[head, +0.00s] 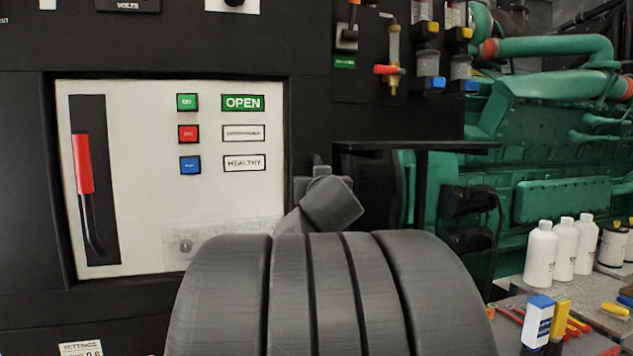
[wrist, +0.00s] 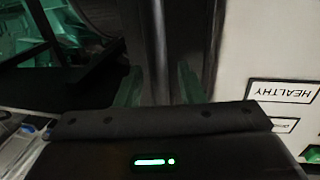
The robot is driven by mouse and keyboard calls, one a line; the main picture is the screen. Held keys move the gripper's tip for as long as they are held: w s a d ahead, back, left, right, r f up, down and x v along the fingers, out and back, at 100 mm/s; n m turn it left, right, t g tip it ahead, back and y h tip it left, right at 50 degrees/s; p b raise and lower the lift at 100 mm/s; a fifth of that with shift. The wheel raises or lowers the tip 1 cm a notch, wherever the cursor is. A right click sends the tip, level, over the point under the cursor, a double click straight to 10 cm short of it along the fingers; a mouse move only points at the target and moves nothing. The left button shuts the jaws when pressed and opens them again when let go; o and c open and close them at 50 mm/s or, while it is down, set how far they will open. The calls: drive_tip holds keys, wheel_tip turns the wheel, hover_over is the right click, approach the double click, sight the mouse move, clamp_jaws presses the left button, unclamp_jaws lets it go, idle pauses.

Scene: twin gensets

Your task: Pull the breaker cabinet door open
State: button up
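The black breaker cabinet door (head: 160,318) fills the left of the head view around a cream panel (head: 140,105). It looks closed. The panel has a red-gripped lever (head: 84,165), green, red and blue buttons, and OPEN and HEALTHY labels. My gripper is hidden behind my arm in the head view, by the panel's right edge. In the upside-down wrist view, my gripper's greenish fingers (wrist: 160,86) stand apart. An upright dark bar (wrist: 158,45), apparently the door handle, lies between them. Gaps seem to show beside it; contact cannot be told.
My arm covers the lower middle of the head view. A dark shelf edge (head: 415,146) lies right of the cabinet. Farther right are a green engine (head: 545,125), white bottles (head: 541,254) and a bench with small tools and a blue-and-white container (head: 537,322).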

drive_tip(key=shift+c, duration=0.2)
clamp_jaws()
drive_tip(key=shift+s, duration=0.15)
